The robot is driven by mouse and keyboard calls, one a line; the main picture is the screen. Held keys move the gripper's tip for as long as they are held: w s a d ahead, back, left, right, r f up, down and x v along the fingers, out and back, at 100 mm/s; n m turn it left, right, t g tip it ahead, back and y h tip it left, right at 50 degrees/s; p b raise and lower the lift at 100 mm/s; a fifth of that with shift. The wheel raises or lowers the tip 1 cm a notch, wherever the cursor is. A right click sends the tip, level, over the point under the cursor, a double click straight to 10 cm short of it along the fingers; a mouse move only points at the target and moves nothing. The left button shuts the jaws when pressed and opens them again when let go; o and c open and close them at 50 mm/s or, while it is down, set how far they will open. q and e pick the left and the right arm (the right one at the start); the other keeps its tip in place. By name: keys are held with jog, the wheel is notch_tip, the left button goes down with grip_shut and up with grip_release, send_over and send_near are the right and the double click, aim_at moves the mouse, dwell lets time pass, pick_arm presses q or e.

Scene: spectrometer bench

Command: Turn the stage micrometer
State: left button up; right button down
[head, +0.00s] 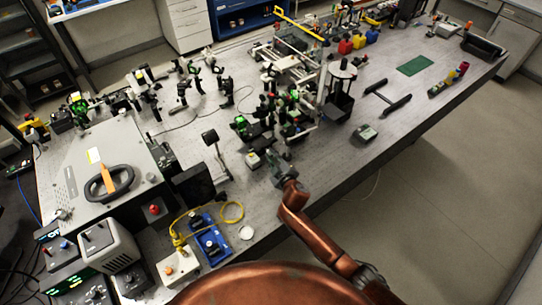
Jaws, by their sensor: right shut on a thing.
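My right gripper (279,168), on a copper arm coming up from the bottom right, reaches the front edge of the cluster of optics on the bench. It is shut at the near side of the stage (291,130), a small assembly with dark and green parts. The part between its fingers is very small and mostly hidden by the gripper; it appears to be the stage micrometer. My left gripper is not in view.
A small pale box (253,160) stands just left of the gripper, and a grey-green meter (365,134) lies to the right. A post with a dark plate (210,137), a black box (193,186) and a blue unit (208,242) with yellow cable stand left. Bench surface (335,160) right of the gripper is clear.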

jog(key=shift+r+m+p, duration=0.15)
jog(key=shift+m+p, duration=0.15)
jog(key=shift+p, duration=0.45)
jog(key=m+g+y+p, duration=0.1)
jog(key=m+p, duration=0.1)
jog(key=p, duration=0.2)
jog(key=shift+d+r+g+p, duration=0.1)
jog(key=shift+g+p, duration=0.2)
jog(key=shift+g, duration=0.1)
jog(key=shift+m+y+p, duration=0.3)
jog(key=shift+m+p, duration=0.2)
jog(key=shift+p, duration=0.25)
jog(key=shift+f, duration=0.2)
jog(key=shift+f, duration=0.1)
jog(key=c, duration=1.9)
grip_release()
